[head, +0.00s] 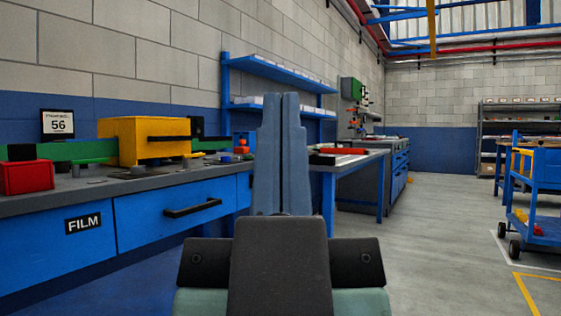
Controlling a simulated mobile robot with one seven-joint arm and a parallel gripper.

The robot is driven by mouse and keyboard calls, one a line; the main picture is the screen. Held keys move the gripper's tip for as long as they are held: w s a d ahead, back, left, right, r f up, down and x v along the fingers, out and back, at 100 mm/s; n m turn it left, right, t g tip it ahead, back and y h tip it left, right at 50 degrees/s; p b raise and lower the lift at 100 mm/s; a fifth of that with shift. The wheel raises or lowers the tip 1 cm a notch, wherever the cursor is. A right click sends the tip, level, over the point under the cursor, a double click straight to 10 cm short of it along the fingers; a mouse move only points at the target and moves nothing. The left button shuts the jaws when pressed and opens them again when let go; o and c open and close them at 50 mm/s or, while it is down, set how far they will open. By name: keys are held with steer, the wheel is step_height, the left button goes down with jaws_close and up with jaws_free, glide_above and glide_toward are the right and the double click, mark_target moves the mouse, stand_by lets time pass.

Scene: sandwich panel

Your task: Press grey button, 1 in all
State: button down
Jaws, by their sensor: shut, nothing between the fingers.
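My gripper (283,98) stands in the middle of the head view, its two long blue-grey fingers pressed together and empty. No grey button can be made out for certain. On the bench (60,205) at left, small low grey and dark pieces lie in front of a yellow machine (140,136); they are too small to tell apart. An orange knob-like piece (241,146) shows at the bench's far end, just left of my fingers. My gripper appears apart from the bench and touches nothing visible. My fingers hide part of what lies behind them.
A red bin (26,177) sits at the bench's left end beside a display (57,124) reading 56. The bench front has blue drawers (175,212) with a black handle. A blue cart (537,190) stands at right. The grey floor (430,230) between is clear.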

step_height(320, 180, up, 58)
steer(key=p, duration=5.5)
